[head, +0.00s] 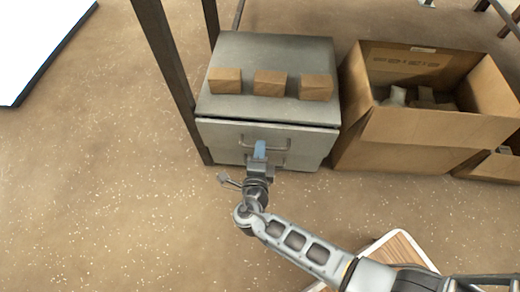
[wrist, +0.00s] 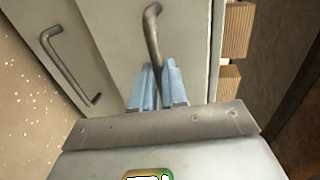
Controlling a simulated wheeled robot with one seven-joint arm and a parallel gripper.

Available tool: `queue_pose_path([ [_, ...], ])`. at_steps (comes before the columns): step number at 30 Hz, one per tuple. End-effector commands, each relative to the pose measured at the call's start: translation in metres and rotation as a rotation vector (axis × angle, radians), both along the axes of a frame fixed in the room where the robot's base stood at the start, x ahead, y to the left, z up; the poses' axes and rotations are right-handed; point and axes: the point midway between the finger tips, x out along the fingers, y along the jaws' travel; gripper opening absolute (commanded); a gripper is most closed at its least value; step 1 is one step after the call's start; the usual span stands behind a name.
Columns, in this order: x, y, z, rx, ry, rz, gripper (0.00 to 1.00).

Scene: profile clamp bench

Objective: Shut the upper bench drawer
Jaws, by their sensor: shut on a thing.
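The grey bench cabinet (head: 285,55) stands at the top middle of the head view. Its upper drawer (head: 222,132) has a bar handle, and a thin dark line runs between its front and the cabinet top. The drawer looks nearly or fully flush; I cannot tell which. My gripper (head: 260,148), with blue fingers, is at the drawer front. In the wrist view my gripper (wrist: 157,78) is shut on the upper drawer handle (wrist: 151,25), whose gripped end is partly hidden by the fingers. The lower drawer handle (wrist: 67,68) is free, to the left there.
Three wooden blocks (head: 270,83) sit in a row on the cabinet top. An open cardboard box (head: 430,127) stands close on the right. A dark post (head: 172,75) rises at the cabinet's left. The floor in front at left is clear.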

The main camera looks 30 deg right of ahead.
Motion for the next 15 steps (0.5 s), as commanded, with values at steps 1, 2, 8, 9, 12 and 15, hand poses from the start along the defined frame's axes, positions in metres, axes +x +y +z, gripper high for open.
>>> queue_pose_path([
  [1, 0.002, -0.001, 0.001, 0.0, 0.0, 0.0, 0.0],
  [2, 0.005, -0.003, 0.002, 0.0, 0.0, -0.001, 0.0],
  [8, 0.019, -0.013, 0.002, 0.001, 0.001, 0.0, 0.0],
  [9, 0.02, -0.014, 0.001, 0.001, 0.001, 0.001, 0.0],
  [12, 0.02, -0.014, 0.0, 0.002, 0.0, 0.001, 0.0],
  [15, 0.021, -0.015, 0.0, 0.002, 0.0, 0.0, 0.0],
])
